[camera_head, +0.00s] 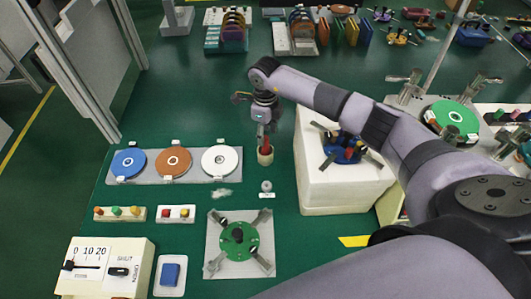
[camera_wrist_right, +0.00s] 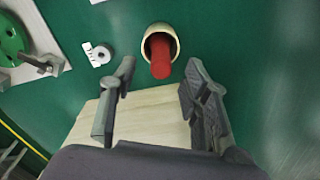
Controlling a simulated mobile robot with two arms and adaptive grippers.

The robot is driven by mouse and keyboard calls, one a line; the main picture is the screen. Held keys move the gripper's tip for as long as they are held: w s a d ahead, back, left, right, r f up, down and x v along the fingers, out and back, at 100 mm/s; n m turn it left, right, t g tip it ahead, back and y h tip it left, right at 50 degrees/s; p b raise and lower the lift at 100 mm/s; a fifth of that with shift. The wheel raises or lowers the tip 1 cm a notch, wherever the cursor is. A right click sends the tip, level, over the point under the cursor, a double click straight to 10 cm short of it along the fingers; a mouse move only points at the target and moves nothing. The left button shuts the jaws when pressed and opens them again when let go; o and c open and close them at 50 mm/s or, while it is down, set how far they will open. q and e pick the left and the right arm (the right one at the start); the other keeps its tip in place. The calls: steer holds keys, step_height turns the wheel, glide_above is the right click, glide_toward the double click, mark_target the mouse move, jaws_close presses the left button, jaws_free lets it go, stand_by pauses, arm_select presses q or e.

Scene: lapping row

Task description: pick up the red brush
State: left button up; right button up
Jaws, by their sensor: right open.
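The red brush (camera_head: 265,152) stands on the green bench, right of the white disc, in the head view. In the right wrist view its red shaft (camera_wrist_right: 163,60) sits in a round cream cup or base (camera_wrist_right: 152,32); I cannot tell which. My right gripper (camera_head: 264,133) is just above the brush in the head view, partly covering it. In the wrist view the right gripper (camera_wrist_right: 158,72) is open, with its two fingers apart and the brush beyond the tips, nothing held. My left gripper is not in view.
A tray (camera_head: 195,171) with blue, brown and white discs lies left. A small grey ring (camera_head: 266,186) lies near the brush. A green round fixture (camera_head: 239,241) is at the front. A white block (camera_head: 338,192) with a blue fixture stands right of the brush.

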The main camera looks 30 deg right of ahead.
mark_target(266, 137)
step_height(266, 137, down, 4)
steer(key=shift+f+b, duration=0.1)
steer(key=shift+b, duration=0.9)
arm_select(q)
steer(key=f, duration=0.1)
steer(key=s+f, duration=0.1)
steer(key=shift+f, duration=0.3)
arm_select(e)
steer(key=shift+w, duration=0.1)
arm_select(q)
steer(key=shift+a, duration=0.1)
arm_select(e)
steer(key=shift+c, duration=0.3)
steer(key=shift+c, duration=0.6)
jaws_close()
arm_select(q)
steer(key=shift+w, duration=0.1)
